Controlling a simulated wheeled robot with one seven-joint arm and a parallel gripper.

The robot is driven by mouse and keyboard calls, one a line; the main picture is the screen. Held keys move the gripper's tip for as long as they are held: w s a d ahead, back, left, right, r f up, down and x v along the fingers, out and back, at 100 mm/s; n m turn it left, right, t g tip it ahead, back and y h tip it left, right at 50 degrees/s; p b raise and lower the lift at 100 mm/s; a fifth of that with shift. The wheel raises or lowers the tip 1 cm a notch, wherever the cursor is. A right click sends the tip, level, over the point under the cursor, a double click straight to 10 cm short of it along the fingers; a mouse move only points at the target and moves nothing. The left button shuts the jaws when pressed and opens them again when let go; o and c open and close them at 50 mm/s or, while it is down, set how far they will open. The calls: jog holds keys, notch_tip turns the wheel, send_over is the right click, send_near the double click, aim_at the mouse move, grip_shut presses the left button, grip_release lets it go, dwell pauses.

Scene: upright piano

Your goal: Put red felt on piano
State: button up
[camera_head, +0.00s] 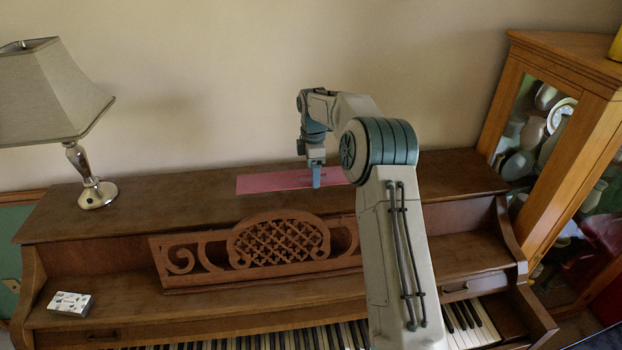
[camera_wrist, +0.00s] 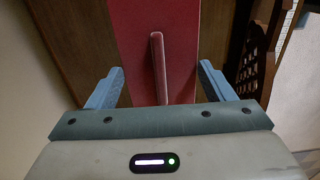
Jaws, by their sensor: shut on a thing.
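The red felt (camera_head: 265,183) is a long flat strip lying level over the piano's top in the head view. In the wrist view the felt (camera_wrist: 180,25) runs away from me, with a thin raised ridge along its middle. My gripper (camera_head: 316,180) points down at the felt, right of its visible middle. My arm hides the felt's right end. I cannot tell whether the felt touches the piano (camera_head: 140,203) top.
A lamp (camera_head: 95,190) stands at the left of the piano top. A small white box (camera_head: 71,304) sits on the lower ledge. A carved music stand (camera_head: 275,245) is in front of the felt. A glass-door cabinet (camera_head: 545,130) is at the right. The top between lamp and felt is bare.

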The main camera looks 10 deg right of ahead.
aim_at(311, 190)
jog(key=shift+a+f, duration=0.2)
jog(key=shift+a, duration=0.15)
jog(key=shift+f, duration=0.3)
jog(key=shift+f+p, duration=0.65)
jog(key=shift+f, duration=1.1)
jog(key=shift+f, duration=0.1)
jog(key=o, duration=1)
jog(key=shift+o, duration=0.2)
